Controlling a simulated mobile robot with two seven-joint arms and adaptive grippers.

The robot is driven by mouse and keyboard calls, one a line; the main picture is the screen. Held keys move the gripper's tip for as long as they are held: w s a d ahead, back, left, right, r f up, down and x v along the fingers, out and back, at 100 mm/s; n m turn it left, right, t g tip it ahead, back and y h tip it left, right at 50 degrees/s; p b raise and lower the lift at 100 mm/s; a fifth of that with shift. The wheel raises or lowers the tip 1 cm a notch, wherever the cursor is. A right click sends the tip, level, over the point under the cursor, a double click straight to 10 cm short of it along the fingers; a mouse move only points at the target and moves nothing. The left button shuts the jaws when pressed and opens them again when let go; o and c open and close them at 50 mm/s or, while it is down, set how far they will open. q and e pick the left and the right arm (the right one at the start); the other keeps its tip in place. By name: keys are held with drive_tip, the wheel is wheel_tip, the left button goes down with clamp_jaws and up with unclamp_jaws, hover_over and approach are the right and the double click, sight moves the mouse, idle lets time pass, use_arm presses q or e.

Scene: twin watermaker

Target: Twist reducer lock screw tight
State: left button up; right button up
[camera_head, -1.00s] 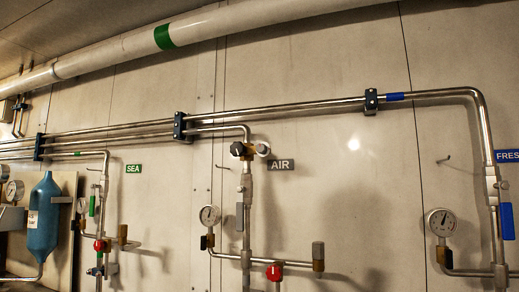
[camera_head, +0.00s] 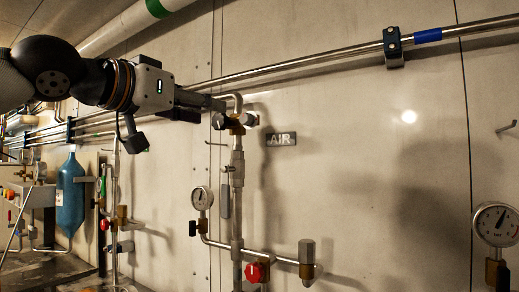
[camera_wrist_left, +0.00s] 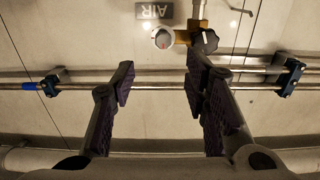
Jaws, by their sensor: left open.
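The reducer's brass body (camera_head: 236,125) sits on the AIR pipe. A black star-shaped knob (camera_head: 218,121), likely the lock screw, is on its left side, and a round knob (camera_head: 251,119) is on its right. My left gripper (camera_head: 208,103) reaches in from the left, level with the pipe's top bend, and partly covers the area just above the reducer. In the left wrist view, which is upside down, my left gripper (camera_wrist_left: 160,85) is open and empty. The black knob (camera_wrist_left: 206,41) and the round knob (camera_wrist_left: 162,38) show beyond its fingers, apparently not touched.
Below the reducer are a pressure gauge (camera_head: 201,198) and a red valve knob (camera_head: 256,272). A blue tank (camera_head: 70,195) stands at left.

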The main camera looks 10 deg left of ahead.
sight(243, 117)
use_arm(q)
drive_tip(key=x, duration=1.2)
drive_tip(key=shift+a, duration=0.25)
drive_tip(key=shift+r, duration=0.1)
drive_tip(key=shift+s, duration=0.1)
drive_tip(key=shift+c, duration=0.3)
clamp_jaws()
